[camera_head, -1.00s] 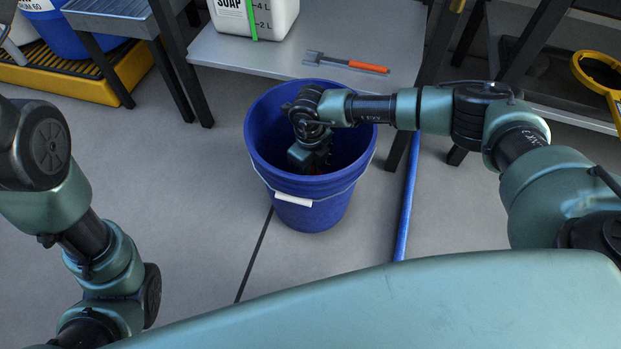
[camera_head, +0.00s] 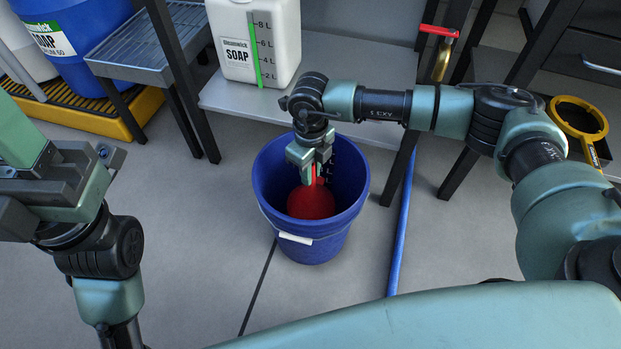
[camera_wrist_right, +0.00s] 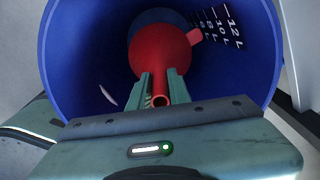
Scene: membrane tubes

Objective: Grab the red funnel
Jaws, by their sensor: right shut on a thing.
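The red funnel (camera_head: 311,203) is in the blue bucket (camera_head: 268,199), its round bowl down and its narrow spout up. My right gripper (camera_head: 315,174) is above the bowl at the bucket's mouth, shut on the spout. In the right wrist view, the funnel (camera_wrist_right: 160,50) extends away from the fingers (camera_wrist_right: 160,88), with its spout between them. The bucket's inner wall (camera_wrist_right: 75,60) surrounds it there. My left gripper (camera_head: 55,185) shows partly at the left edge, away from the bucket. Its fingertips are not clear.
A grey low table (camera_head: 225,98) with a white soap container (camera_head: 255,42) stands behind the bucket. A blue pipe (camera_head: 401,225) runs along the floor to the right. A yellow ring-shaped tool (camera_head: 578,118) is at far right. Floor left of the bucket is clear.

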